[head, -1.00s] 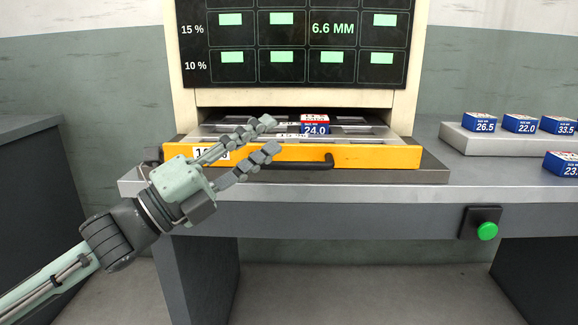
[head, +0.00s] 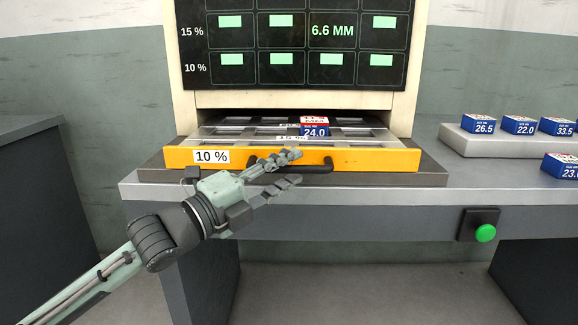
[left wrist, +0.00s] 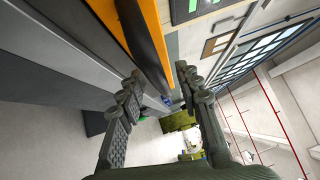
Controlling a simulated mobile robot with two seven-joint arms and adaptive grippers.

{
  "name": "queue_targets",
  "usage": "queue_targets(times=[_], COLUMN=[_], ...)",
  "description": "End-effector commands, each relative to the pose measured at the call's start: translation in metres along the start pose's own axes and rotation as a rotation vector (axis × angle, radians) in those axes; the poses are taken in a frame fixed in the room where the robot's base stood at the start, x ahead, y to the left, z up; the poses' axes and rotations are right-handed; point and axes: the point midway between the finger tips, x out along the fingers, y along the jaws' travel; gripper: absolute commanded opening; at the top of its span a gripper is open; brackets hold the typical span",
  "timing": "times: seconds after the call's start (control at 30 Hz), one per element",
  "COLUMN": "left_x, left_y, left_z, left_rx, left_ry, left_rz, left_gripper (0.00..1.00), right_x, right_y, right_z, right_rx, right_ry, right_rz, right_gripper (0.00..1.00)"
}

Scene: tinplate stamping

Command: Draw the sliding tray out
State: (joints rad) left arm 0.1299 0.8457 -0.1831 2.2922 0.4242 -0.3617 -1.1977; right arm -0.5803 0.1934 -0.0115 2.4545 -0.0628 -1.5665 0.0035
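The sliding tray (head: 375,159) has an orange front with a "10 %" label and sits partly out of the cream machine. Its grey compartments are visible behind the front, with a red, white and blue "24.0" box (head: 314,131) on it. A black bar handle (head: 318,169) is on the orange front. My left gripper (head: 295,167) is open at the handle, one finger above and one below it in the head view. In the left wrist view the dark handle (left wrist: 145,45) runs toward the gap between the fingers (left wrist: 160,82); contact cannot be told. My right gripper is out of view.
The cream machine (head: 300,99) with a display stands behind the tray on a grey bench (head: 400,205). A green button (head: 485,233) is on the bench front. Several numbered boxes stand at right, some on a grey block (head: 465,140). The floor in front is clear.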

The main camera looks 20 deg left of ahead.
Motion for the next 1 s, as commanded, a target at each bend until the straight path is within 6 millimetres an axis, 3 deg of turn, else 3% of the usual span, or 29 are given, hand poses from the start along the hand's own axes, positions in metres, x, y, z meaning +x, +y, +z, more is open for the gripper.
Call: queue_targets(times=[0.37,0.67,1.0], left_x=[0.0064,0.0062,0.0061], left_y=[0.0000,-0.0001,0.0000], left_z=[-0.0006,-0.0005,-0.0005], left_rx=[0.000,0.001,0.001], left_ry=[0.001,0.001,0.001], left_rz=[0.000,0.000,0.000], left_gripper=[0.34,0.00,0.00], right_x=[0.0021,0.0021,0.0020], right_y=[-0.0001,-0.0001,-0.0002], right_z=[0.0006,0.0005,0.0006], right_rx=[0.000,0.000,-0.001], right_ry=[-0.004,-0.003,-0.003], right_rz=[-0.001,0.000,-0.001], right_gripper=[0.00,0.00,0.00])
